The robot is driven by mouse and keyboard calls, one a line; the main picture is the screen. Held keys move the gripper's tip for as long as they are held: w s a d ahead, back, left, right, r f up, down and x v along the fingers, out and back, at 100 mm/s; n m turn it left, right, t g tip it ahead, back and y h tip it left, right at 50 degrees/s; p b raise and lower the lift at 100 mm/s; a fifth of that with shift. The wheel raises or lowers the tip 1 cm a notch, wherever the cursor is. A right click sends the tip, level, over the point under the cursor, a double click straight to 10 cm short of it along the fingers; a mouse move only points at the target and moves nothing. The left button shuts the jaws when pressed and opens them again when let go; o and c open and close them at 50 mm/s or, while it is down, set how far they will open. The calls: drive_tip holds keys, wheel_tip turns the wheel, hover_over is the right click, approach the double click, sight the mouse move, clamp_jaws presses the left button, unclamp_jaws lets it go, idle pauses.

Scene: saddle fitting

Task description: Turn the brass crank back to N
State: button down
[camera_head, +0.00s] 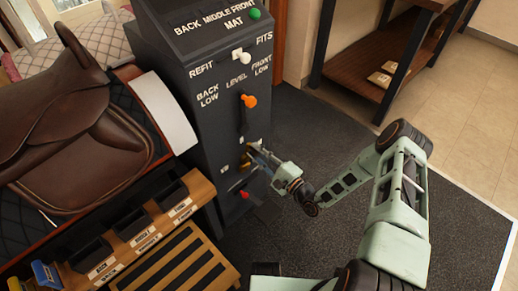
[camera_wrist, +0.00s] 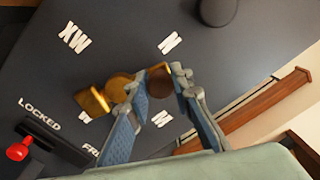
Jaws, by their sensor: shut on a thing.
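The brass crank shows in the wrist view as a round hub (camera_wrist: 118,87), a small brass block (camera_wrist: 92,102) at its lower left, and an arm running right to a knob. My gripper (camera_wrist: 166,84) has its blue fingers closed around the knob end of the crank, between the two letters on the right. White letters surround the hub: XW (camera_wrist: 73,37) at upper left, a W partly hidden at lower left, and two on the right that read like N or M.
An orange-knobbed lever (camera_head: 249,101) and a white-knobbed lever (camera_head: 240,54) are above on the cabinet. A red knob (camera_wrist: 17,152) is by the LOCKED label. A saddle (camera_head: 60,110) and wooden rack (camera_head: 185,265) stand left. Dark floor mat (camera_head: 330,130) is clear at right.

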drive_tip(key=shift+s+a+r+n+p, duration=0.1)
drive_tip(key=shift+s+a+n+p, duration=0.25)
drive_tip(key=shift+n, duration=0.55)
drive_tip(key=shift+s+a+r+n+p, duration=0.1)
drive_tip(key=shift+s+a+n+p, duration=0.15)
drive_tip(key=shift+n, duration=0.65)
drive_tip(key=shift+s, duration=0.1)
drive_tip(key=c, duration=1.7)
unclamp_jaws()
drive_tip(key=v, duration=1.2)
drive_tip(key=shift+d+f, duration=0.1)
